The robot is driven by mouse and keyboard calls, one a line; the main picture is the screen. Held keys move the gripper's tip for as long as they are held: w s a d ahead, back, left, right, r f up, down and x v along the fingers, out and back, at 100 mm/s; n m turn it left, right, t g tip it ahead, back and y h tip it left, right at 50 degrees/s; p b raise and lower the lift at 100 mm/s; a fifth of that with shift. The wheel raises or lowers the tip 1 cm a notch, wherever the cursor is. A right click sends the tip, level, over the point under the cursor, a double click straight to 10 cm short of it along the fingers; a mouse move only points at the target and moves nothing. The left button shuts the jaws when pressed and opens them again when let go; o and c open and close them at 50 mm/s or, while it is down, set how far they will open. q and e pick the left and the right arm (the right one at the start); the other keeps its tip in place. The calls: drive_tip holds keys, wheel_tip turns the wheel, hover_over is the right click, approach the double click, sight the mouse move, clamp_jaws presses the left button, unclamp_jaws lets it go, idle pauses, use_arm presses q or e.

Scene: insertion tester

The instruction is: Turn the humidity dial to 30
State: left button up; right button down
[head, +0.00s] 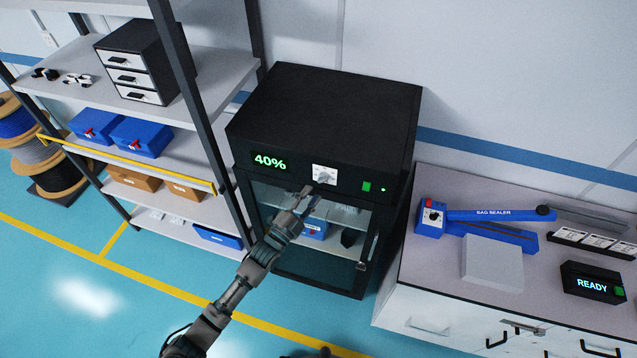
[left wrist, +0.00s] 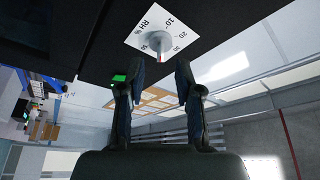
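The humidity dial is a grey knob (head: 323,178) on a white plate on the front of a black cabinet. In the left wrist view the knob (left wrist: 160,42) sits on a plate marked RH %, with 10, 20, 30 and 50 legible. Its red-tipped pointer lies between 30 and 50. The green display (head: 270,162) reads 40%. My left gripper (head: 305,192) is just in front of and below the dial. In the left wrist view its two fingers (left wrist: 157,78) are spread, with nothing between them, and the knob is beyond their tips.
The black cabinet (head: 320,105) has a glass door below the dial, and a green button (head: 366,187) right of it. A shelf rack (head: 190,75) stands close on the left. A bench (head: 440,275) with a blue bag sealer (head: 490,213) stands on the right.

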sight(321, 182)
use_arm(q)
drive_tip(key=x, duration=0.4)
drive_tip(key=shift+w+d+r, duration=0.1)
drive_tip(key=shift+w+d, duration=0.15)
drive_tip(key=shift+w, duration=0.05)
drive_tip(key=shift+a, duration=0.1)
clamp_jaws()
